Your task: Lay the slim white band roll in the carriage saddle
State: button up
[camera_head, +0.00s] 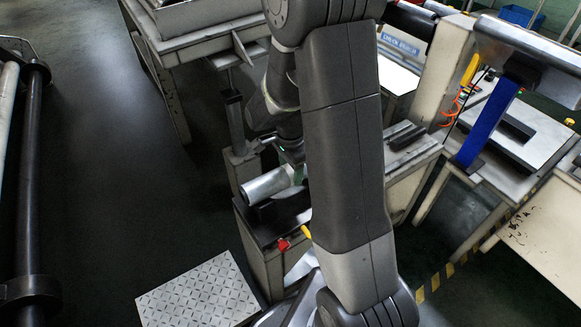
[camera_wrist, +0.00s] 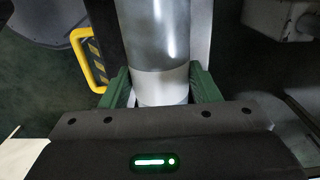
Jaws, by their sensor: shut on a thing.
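The slim roll (camera_head: 268,184) is a silver cylinder with a white band, partly hidden by my arm in the head view. In the wrist view the roll (camera_wrist: 152,32) runs up the picture from between the green fingers of my gripper (camera_wrist: 161,88). The fingers are shut on it at the white band. In the head view the roll is above a pale stand with a dark top (camera_head: 265,228), which may be the carriage. I cannot tell whether the roll touches it. The saddle is not clearly visible.
A yellow handle (camera_wrist: 88,60) is left of the roll in the wrist view. A checkered plate (camera_head: 198,293) is at the lower left. A bench with a blue post (camera_head: 487,122) stands to the right. Dark floor at left is open, with long rollers (camera_head: 28,180) at the edge.

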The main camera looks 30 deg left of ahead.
jog(key=shift+f, duration=0.15)
jog(key=shift+f+b, duration=0.35)
jog(key=shift+b, duration=0.05)
jog(key=o, duration=1.4)
notch_tip(320, 180, up, 14)
jog(key=shift+f+p, duration=0.1)
jog(key=shift+p, duration=1.15)
